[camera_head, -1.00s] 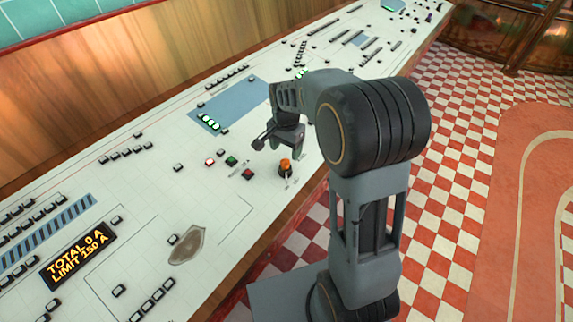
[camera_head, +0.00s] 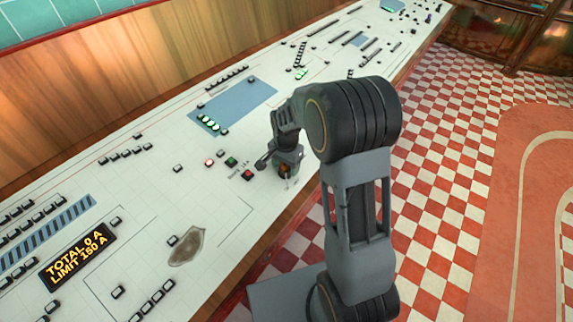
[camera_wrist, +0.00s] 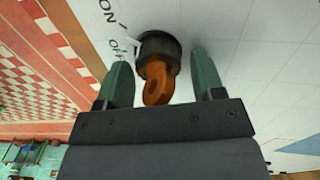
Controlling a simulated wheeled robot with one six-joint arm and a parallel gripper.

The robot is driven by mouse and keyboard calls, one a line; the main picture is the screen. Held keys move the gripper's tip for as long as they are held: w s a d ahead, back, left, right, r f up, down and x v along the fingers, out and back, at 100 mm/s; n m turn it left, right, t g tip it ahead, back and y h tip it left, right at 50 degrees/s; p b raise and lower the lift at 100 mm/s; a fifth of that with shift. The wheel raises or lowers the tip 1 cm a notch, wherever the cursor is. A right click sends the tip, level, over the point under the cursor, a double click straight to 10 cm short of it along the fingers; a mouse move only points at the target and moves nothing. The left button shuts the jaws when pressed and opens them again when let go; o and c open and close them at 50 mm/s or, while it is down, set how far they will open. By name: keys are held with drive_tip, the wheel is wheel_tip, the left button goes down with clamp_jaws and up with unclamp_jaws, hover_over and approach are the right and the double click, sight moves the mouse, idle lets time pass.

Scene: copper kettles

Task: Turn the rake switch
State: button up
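The rake switch is an orange knob (camera_wrist: 158,80) on a black round base (camera_wrist: 158,46). In the wrist view it stands on the white panel beside printed ON and OFF marks. My gripper (camera_wrist: 161,70) is open, with one green-grey finger on each side of the knob and a visible gap on both sides. In the head view my gripper (camera_head: 278,165) is down at the panel and covers most of the orange switch (camera_head: 285,169).
The white control panel (camera_head: 225,225) carries many small black buttons. A red button (camera_head: 247,174) and a green button (camera_head: 232,161) sit just left of my gripper. A display (camera_head: 79,257) reads TOTAL 0 A, LIMIT 150 A. A checkered floor (camera_head: 430,190) lies to the right.

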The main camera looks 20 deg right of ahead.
drive_tip(key=c, duration=0.8)
drive_tip(key=shift+n, duration=0.5)
drive_tip(key=shift+w+a+r+n, duration=0.1)
drive_tip(key=shift+w+n, duration=0.05)
drive_tip(key=shift+n, duration=1.75)
drive_tip(key=shift+a+n, duration=0.1)
drive_tip(key=shift+n, duration=1.4)
drive_tip(key=shift+n+b, duration=0.3)
drive_tip(key=shift+n, duration=0.4)
drive_tip(key=o, duration=0.9)
drive_tip(key=shift+o, duration=0.2)
